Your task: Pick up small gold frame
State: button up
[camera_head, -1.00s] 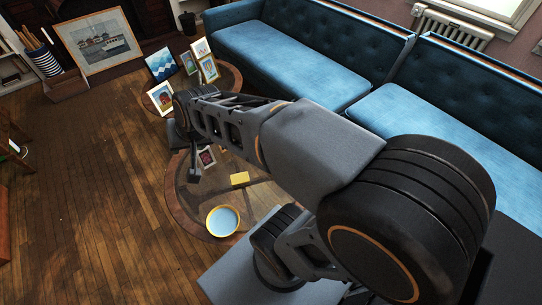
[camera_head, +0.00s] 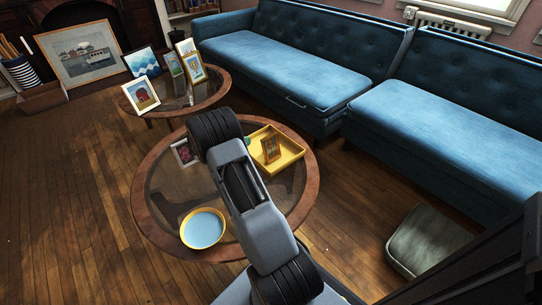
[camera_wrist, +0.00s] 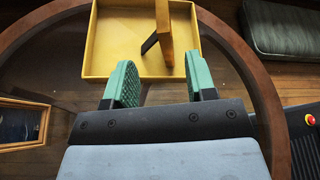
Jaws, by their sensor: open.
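A small gold frame (camera_head: 271,147) stands upright in a yellow tray (camera_head: 291,163) on the near round table. In the wrist view the gold frame (camera_wrist: 181,28) is seen nearly edge-on, with a dark support leg on its left side. My gripper (camera_wrist: 162,80) is open and empty, its green-padded fingers spread at the tray's near edge. The frame lies ahead of the gap, toward the right finger, and no contact shows. The tray (camera_wrist: 88,45) also shows there. In the head view my arm hides most of the gripper.
The glass-topped near table (camera_head: 142,200) also bears a blue-and-yellow bowl (camera_head: 203,229) and a pale-edged picture frame (camera_head: 184,152). A farther round table (camera_head: 217,97) holds several frames. A blue sofa (camera_head: 285,68) stands behind. A grey-green cushion (camera_head: 428,240) lies at right.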

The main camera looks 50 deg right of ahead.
aim_at(263, 139)
jog(key=shift+m, duration=0.3)
jog(key=x, duration=0.2)
jog(key=b+x, duration=0.1)
jog(key=x, duration=0.4)
jog(key=shift+s+f+b, duration=0.35)
jog(key=shift+f+b, duration=0.05)
jog(key=shift+s+d+f, duration=0.15)
jog(key=shift+d+f, duration=0.05)
jog(key=shift+d, duration=0.4)
jog(key=b+x, duration=0.2)
jog(key=x, duration=0.2)
jog(key=shift+d+f+b, duration=0.1)
jog(key=shift+f+b, duration=0.15)
jog(key=shift+b, duration=0.05)
jog(key=shift+d, duration=0.4)
grip_shut()
